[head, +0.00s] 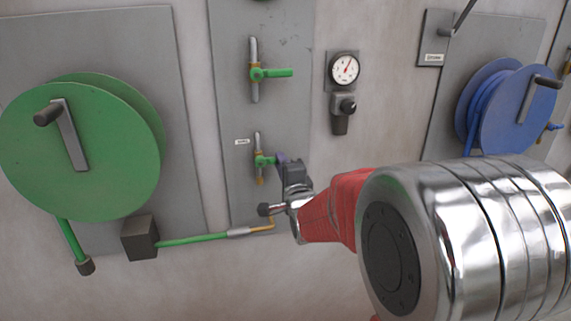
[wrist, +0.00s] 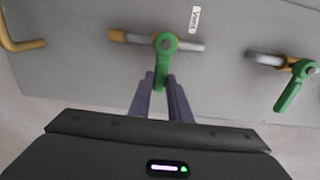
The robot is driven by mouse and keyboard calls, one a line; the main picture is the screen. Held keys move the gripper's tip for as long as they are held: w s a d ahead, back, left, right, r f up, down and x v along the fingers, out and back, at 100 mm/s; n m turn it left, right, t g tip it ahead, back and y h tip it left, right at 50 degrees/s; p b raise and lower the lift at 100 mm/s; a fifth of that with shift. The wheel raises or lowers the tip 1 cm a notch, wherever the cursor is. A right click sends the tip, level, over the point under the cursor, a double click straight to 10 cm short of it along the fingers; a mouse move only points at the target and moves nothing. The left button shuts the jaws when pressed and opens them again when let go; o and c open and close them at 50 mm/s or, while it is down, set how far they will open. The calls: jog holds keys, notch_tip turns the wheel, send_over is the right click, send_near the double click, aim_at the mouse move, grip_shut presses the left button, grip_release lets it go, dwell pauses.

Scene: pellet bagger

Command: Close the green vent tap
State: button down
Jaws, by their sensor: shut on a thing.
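The green vent tap (wrist: 166,42) sits on a short metal pipe on the grey panel, beside a small label reading "Vent" (wrist: 194,18). In the head view it is the lower green tap (head: 261,160) on the upright pipe. Its lever points away from the pipe, roughly square across it. My gripper (wrist: 161,84) is shut on the lever's outer end, one purple finger on each side. In the head view my gripper (head: 282,160) reaches the lever from the right and hides its tip.
A second green tap (head: 258,73) is above, its lever pointing right; it also shows in the wrist view (wrist: 303,69). A gauge (head: 344,68) and dark-knobbed fitting (head: 345,106) are to the right. A green hose reel (head: 110,150) stands left, a blue reel (head: 520,110) far right. A brass pipe (head: 262,228) runs below.

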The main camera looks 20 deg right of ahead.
jog(key=shift+s+f, duration=0.1)
jog(key=shift+f, duration=0.15)
jog(key=c, duration=2.1)
grip_release()
jog(key=o, duration=0.4)
jog(key=shift+r, duration=0.1)
jog(key=shift+o, duration=0.3)
